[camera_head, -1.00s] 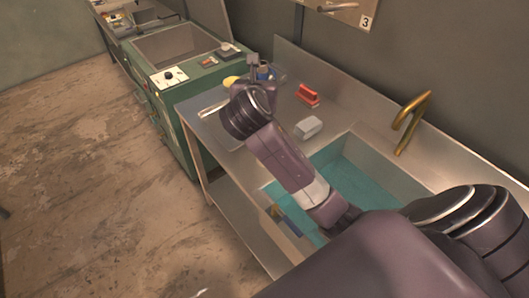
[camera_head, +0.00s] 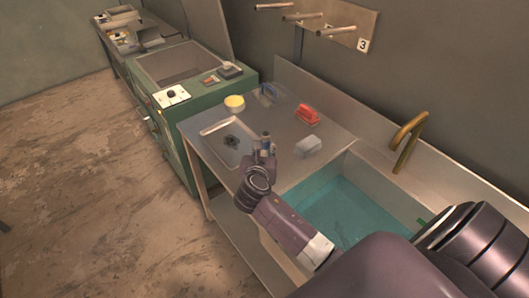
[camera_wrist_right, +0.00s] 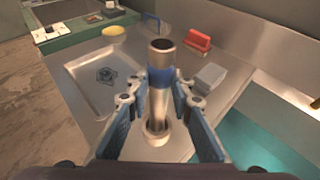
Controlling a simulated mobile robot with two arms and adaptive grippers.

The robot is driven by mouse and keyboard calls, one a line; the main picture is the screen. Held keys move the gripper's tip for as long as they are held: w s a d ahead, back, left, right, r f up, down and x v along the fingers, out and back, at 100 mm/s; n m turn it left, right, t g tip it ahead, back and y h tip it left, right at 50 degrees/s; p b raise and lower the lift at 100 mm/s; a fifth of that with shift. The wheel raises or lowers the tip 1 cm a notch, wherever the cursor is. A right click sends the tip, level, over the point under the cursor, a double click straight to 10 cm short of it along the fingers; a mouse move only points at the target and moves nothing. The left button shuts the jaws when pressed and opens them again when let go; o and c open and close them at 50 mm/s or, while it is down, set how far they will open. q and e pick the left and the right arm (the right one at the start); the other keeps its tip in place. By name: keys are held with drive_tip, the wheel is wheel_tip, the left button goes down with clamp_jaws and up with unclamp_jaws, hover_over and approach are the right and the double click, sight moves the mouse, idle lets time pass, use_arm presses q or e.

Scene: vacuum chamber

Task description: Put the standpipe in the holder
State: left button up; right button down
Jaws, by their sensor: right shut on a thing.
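The standpipe is a short grey metal tube with a blue band and a wider ring at its lower end; it stands out in the right wrist view (camera_wrist_right: 160,100) and is small in the head view (camera_head: 266,140). My right gripper (camera_head: 265,152) is shut on it, with the blue-padded fingers on both sides in the right wrist view (camera_wrist_right: 158,108). The tube is roughly upright, over the counter between the tray and the sink. A blue wire-like piece (camera_head: 269,91) stands at the counter's back; I cannot tell whether it is the holder. My left gripper is out of view.
A shallow metal tray (camera_head: 218,128) with a dark flower-shaped piece (camera_head: 231,141) lies left of the gripper. A yellow-topped bowl (camera_head: 235,103), a red brush (camera_head: 307,115) and a grey block (camera_head: 308,146) stand behind. A water-filled sink (camera_head: 345,210) is to the right.

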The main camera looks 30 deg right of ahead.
drive_tip(key=shift+f, duration=1.15)
drive_tip(key=c, duration=1.7)
unclamp_jaws()
drive_tip(key=shift+f, duration=0.1)
drive_tip(key=b+v, duration=0.3)
drive_tip(key=v, duration=0.9)
drive_tip(key=shift+a, duration=0.1)
